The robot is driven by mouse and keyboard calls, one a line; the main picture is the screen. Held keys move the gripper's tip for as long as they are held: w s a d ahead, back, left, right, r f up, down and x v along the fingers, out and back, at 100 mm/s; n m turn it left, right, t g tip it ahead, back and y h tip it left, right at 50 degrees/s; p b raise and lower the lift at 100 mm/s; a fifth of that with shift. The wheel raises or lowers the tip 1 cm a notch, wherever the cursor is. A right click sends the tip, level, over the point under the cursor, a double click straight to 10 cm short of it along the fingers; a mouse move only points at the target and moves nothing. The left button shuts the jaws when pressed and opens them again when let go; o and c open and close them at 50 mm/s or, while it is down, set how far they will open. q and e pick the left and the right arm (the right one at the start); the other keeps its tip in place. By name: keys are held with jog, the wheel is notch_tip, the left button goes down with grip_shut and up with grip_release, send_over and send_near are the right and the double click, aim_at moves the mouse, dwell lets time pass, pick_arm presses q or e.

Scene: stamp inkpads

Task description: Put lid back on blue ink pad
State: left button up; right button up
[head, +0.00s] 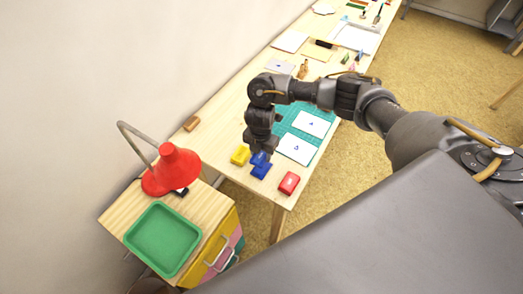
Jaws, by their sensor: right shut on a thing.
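The blue ink pad (261,171) sits on the long wooden table near its front end, between a yellow pad and a red pad. My right gripper (260,152) points down just above and behind it, shut on a small blue piece that looks like the blue lid (257,159). The lid overlaps the far part of the pad in this view; I cannot tell whether they touch. The gripper hides part of the lid. My left gripper is not in view.
The yellow pad (240,155) is close on the left, the red pad (289,183) on the right. A green mat (284,127) with white cards (297,149) lies behind. A red lamp (171,170) and green tray (162,238) stand on a cabinet at left. A wooden block (191,124) lies by the wall.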

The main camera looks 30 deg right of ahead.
aim_at(262, 161)
jog(key=shift+d+f+m, duration=0.1)
jog(key=shift+f+m, duration=0.05)
jog(key=shift+m, duration=0.15)
jog(key=shift+f+b, duration=1.8)
jog(key=shift+f, duration=1)
jog(key=shift+p, duration=0.3)
jog(key=shift+f, duration=0.55)
dwell(0.5)
dwell(0.6)
jog(key=o, duration=1)
